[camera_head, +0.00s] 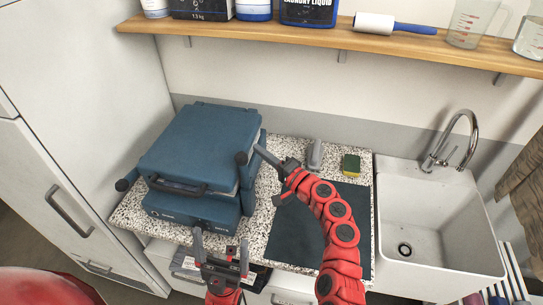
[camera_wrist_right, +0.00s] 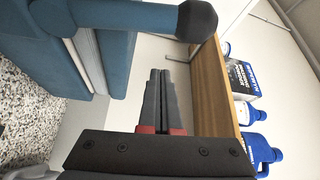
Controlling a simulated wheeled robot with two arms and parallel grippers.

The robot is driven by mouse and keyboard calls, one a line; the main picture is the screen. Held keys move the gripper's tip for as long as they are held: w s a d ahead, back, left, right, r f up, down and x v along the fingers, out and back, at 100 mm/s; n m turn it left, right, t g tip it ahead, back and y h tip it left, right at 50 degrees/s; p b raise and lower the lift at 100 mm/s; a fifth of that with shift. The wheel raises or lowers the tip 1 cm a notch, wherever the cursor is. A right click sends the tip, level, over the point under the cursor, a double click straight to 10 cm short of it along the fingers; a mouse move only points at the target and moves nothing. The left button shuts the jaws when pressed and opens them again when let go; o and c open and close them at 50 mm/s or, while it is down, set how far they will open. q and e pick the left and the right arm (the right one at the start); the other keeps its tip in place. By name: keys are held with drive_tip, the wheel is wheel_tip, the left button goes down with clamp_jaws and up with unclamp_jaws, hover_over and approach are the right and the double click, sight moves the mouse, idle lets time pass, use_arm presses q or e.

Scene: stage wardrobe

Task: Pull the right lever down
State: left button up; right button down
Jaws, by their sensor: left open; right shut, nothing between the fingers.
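The blue press-like machine (camera_head: 200,150) stands on the speckled counter, its lid closed over its base. Its right lever ends in a dark round knob (camera_head: 241,158), beside the lid's right edge. In the right wrist view the lever is a blue bar (camera_wrist_right: 120,14) with the dark knob (camera_wrist_right: 198,20) at its upper end. The left lever's knob (camera_head: 122,184) sits lower, at the machine's left side. My right gripper (camera_head: 257,150) is shut and empty, just right of the right knob; in the wrist view its fingertips (camera_wrist_right: 162,73) look apart from it. My left gripper (camera_head: 221,243) is open and empty before the machine's front.
A dark mat (camera_head: 290,235) lies under my right arm. A sponge (camera_head: 351,164) lies behind it, and a white sink (camera_head: 430,215) is at the right. A wooden shelf (camera_head: 310,38) with bottles and a lint roller (camera_head: 385,24) runs above. A white cabinet stands left.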

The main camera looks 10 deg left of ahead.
drive_tip(key=s+p, duration=0.1)
drive_tip(key=s+a+p, duration=0.1)
drive_tip(key=s+p, duration=0.1)
drive_tip(key=shift+s+a+f, duration=0.2)
drive_tip(key=shift+a+f, duration=0.05)
drive_tip(key=shift+f, duration=0.1)
drive_tip(key=s+f+n+g+y+b, duration=0.1)
drive_tip(key=s+f+n+y+b, duration=0.4)
drive_tip(key=b, duration=3.4)
drive_tip(key=shift+s+a+f+n+g, duration=0.15)
drive_tip(key=shift+s+f+n+g, duration=0.25)
drive_tip(key=shift+s+f+n, duration=1.4)
drive_tip(key=shift+s+r+n, duration=0.45)
drive_tip(key=shift+r+n, duration=0.1)
drive_tip(key=shift+n, duration=0.35)
